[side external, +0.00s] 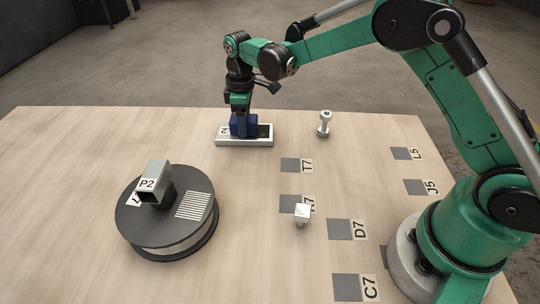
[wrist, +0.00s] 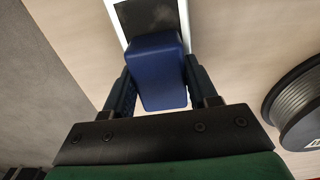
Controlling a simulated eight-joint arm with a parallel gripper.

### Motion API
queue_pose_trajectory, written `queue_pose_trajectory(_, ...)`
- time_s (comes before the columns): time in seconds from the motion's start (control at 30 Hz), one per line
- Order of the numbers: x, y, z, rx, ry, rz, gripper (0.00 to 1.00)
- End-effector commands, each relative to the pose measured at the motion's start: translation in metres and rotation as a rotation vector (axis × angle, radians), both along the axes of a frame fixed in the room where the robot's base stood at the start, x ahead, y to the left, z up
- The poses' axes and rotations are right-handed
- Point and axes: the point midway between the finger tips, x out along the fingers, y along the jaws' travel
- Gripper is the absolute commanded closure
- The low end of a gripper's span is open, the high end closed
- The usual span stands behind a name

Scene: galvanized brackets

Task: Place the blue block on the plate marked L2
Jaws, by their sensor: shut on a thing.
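The blue block (side external: 242,126) is upright between the fingers of my gripper (side external: 240,117), which is shut on it. In the wrist view the block (wrist: 160,72) sits between the two dark fingers (wrist: 158,88). The light plate (side external: 245,142) lies at the far side of the table, directly under the block. Its label shows a "2"; the rest is hidden or too small to read. A dark patch on the plate (wrist: 116,18) shows past the block. I cannot tell whether the block touches the plate or hangs just above it.
A dark round drum (side external: 170,238) stands at the left with a grey bracket (side external: 158,178) marked P2 on it. A bolt-like metal piece (side external: 325,124) stands right of the plate. A small metal piece (side external: 302,213) and several labelled dark squares lie nearer.

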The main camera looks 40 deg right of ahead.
Motion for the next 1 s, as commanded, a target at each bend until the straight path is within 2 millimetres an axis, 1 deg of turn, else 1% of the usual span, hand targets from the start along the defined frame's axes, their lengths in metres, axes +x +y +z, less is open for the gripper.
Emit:
queue_pose_trajectory(0.07,0.000,0.000,-0.002,0.000,0.000,0.000,1.00)
queue_pose_trajectory(0.1,0.000,0.000,-0.002,0.000,0.000,0.000,0.36)
queue_pose_trajectory(0.17,0.000,0.000,-0.002,0.000,0.000,0.000,0.19)
queue_pose_trajectory(0.2,0.000,0.000,-0.002,0.000,0.000,0.000,0.16)
queue_pose_trajectory(0.47,0.000,0.000,-0.001,0.000,0.000,0.000,0.16)
queue_pose_trajectory(0.57,0.000,0.000,0.004,0.000,0.000,0.000,0.16)
queue_pose_trajectory(0.67,0.000,0.000,0.018,0.000,0.000,0.000,0.16)
queue_pose_trajectory(0.9,0.000,0.000,0.073,0.000,0.000,0.000,0.16)
queue_pose_trajectory(1.0,0.000,0.000,0.092,0.000,0.000,0.000,0.16)
